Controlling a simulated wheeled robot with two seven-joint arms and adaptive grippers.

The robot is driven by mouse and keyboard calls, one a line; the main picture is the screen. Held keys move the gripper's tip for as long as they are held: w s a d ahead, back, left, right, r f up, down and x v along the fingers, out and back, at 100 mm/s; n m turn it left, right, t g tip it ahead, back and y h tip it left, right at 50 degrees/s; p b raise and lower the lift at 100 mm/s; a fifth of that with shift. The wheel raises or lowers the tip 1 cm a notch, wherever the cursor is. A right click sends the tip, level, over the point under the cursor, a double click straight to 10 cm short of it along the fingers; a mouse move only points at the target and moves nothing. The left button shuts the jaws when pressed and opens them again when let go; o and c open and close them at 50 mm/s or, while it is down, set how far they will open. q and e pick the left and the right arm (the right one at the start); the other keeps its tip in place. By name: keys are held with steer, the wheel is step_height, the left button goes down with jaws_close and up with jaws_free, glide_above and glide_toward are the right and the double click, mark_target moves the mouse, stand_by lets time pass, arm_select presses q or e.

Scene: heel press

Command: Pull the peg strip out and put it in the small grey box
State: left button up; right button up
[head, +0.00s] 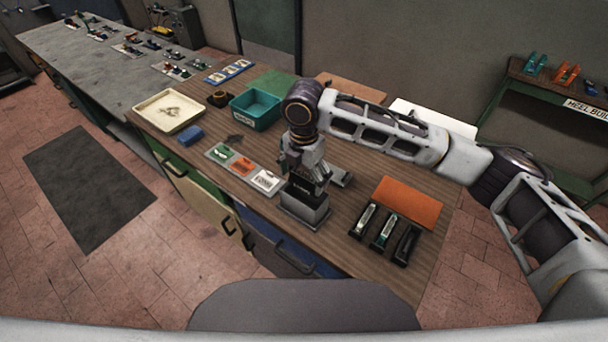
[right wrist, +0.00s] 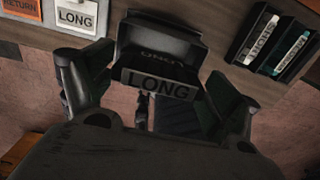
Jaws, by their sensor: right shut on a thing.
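In the head view the piece stands upright at the top of the small grey box (head: 306,214), near the table's front edge. I cannot tell how deep it sits. In the right wrist view the fingers flank a dark piece (right wrist: 158,52) and a grey face marked LONG (right wrist: 160,84). The fingers hide part of the contact. My left gripper is out of view.
Right of the box are a black slotted rack (head: 385,235) and an orange mat (head: 410,203). Left are label cards (head: 242,165), including a white LONG card (head: 265,181), a teal bin (head: 257,117) and a cream tray (head: 168,111).

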mark_target(304, 189)
steer(key=shift+f, duration=0.15)
steer(key=shift+f+p, duration=0.1)
steer(key=shift+p, duration=0.35)
stand_by(0.5)
steer(key=shift+f+b, duration=0.45)
steer(key=shift+f, duration=2.3)
stand_by(0.8)
steer(key=o, duration=0.8)
steer(key=shift+r, duration=0.15)
stand_by(0.3)
steer(key=shift+r+p, duration=1.4)
steer(key=shift+p, duration=0.15)
steer(key=shift+r, duration=0.1)
